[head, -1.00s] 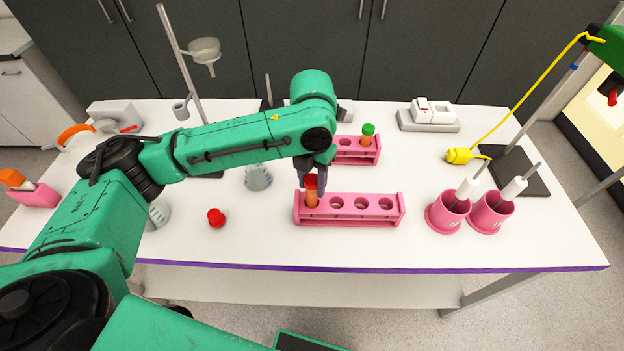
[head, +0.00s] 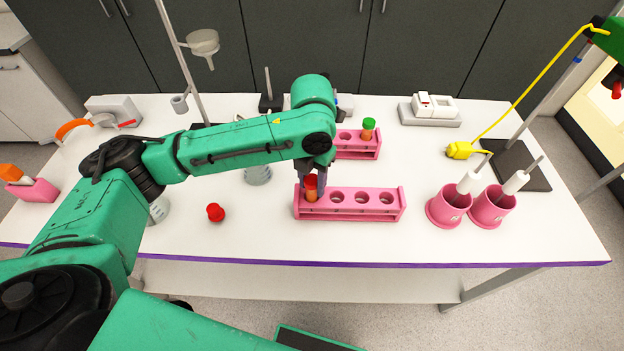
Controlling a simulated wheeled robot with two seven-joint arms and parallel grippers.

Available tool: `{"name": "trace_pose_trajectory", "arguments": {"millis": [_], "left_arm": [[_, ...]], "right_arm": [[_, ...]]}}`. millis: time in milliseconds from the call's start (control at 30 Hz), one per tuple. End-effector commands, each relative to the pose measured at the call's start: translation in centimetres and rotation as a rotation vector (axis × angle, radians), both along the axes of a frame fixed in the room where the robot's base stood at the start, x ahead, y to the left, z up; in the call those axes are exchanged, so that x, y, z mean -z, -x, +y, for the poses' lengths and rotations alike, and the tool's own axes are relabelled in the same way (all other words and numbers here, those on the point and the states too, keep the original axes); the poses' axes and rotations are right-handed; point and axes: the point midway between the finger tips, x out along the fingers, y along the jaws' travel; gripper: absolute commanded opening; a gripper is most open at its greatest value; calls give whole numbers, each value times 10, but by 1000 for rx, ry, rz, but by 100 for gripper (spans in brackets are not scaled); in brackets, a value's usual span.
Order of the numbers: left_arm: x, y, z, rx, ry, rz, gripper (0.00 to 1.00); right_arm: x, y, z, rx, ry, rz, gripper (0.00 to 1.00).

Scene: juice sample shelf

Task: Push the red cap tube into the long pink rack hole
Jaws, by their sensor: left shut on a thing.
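The red cap tube (head: 311,194), with orange content, stands upright at the leftmost hole of the long pink rack (head: 350,212). Its lower part is hidden in the rack and only a short orange stretch shows below the cap. My left gripper (head: 314,182) points down from above, shut on the tube, with its dark fingers around the cap area. The other holes of the long rack are empty.
A shorter pink rack (head: 357,150) with a green cap tube (head: 368,129) stands behind. A loose red cap (head: 215,212) lies to the left. Two pink cups (head: 448,208) stand right. The table front is clear.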

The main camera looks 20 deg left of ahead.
Motion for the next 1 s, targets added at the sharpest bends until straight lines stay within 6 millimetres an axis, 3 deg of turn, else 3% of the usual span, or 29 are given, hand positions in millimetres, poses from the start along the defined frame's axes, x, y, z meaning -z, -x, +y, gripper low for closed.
{"name": "trace_pose_trajectory", "arguments": {"millis": [367,400,500,833,1000], "left_arm": [[5,0,0,0,0,-1,0],[5,0,0,0,0,-1,46],[5,0,0,0,0,-1,77],[4,0,0,0,0,-1,77],[-16,-1,-1,-1,2,-5,77]], "right_arm": [[1,0,0,0,0,0,50],[1,0,0,0,0,0,50],[1,0,0,0,0,0,50],[2,0,0,0,0,0,50],[5,0,0,0,0,0,50]]}}
